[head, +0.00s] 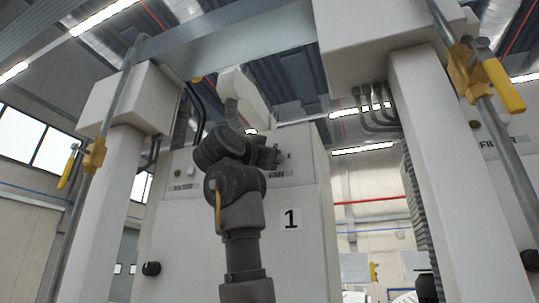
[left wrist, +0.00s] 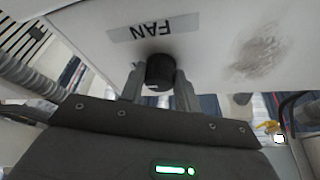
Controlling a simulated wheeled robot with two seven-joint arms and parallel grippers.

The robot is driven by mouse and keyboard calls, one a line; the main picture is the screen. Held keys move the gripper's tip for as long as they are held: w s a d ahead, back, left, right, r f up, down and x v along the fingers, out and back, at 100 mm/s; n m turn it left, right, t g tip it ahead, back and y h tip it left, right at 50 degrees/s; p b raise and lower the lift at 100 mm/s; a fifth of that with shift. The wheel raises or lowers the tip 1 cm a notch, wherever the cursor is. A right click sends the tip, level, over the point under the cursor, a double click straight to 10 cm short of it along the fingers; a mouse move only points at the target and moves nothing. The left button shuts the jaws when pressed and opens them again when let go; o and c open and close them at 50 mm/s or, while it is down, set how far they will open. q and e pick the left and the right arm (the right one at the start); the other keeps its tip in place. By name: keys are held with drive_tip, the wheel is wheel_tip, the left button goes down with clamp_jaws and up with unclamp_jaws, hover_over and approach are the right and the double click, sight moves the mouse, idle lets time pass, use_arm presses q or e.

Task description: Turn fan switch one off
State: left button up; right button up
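The fan switch is a round black knob (left wrist: 160,70) on the pale panel, beside an upside-down FAN label (left wrist: 153,27) in the left wrist view. My left gripper (left wrist: 160,83) has one finger on each side of the knob, very close to it. Whether the fingers press on it is unclear. In the head view my left arm rises up the middle to the cabinet (head: 290,250) marked 1. My left gripper (head: 277,158) is at the FAN label (head: 277,174) there, and the arm hides the knob. My right gripper is not in view.
A FILTER label (head: 184,187) is left of my arm, and a black knob (head: 151,268) sits lower on the cabinet. Pale posts (head: 430,160) and slanted metal rails with yellow-handled clamps (head: 490,75) flank the cabinet. A dark smudge (left wrist: 258,57) marks the panel.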

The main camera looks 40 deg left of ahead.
use_arm(q)
drive_tip(key=shift+c, duration=1.3)
drive_tip(key=shift+w+d+r+n+g+y+b, duration=0.15)
drive_tip(key=shift+n+g+y, duration=1.15)
drive_tip(key=shift+n, duration=2.8)
drive_tip(key=shift+s+d+r+n+g+y+b, duration=0.15)
drive_tip(key=shift+n+g+y, duration=1.2)
drive_tip(key=shift+n, duration=2.75)
drive_tip(key=shift+w+d+r+n+g+y, duration=0.15)
drive_tip(key=shift+n+g+y, duration=0.4)
drive_tip(key=shift+n+y, duration=2.55)
drive_tip(key=shift+f+n+h, duration=0.15)
drive_tip(key=shift+n+h, duration=0.9)
drive_tip(key=shift+n, duration=0.15)
drive_tip(key=o, duration=1)
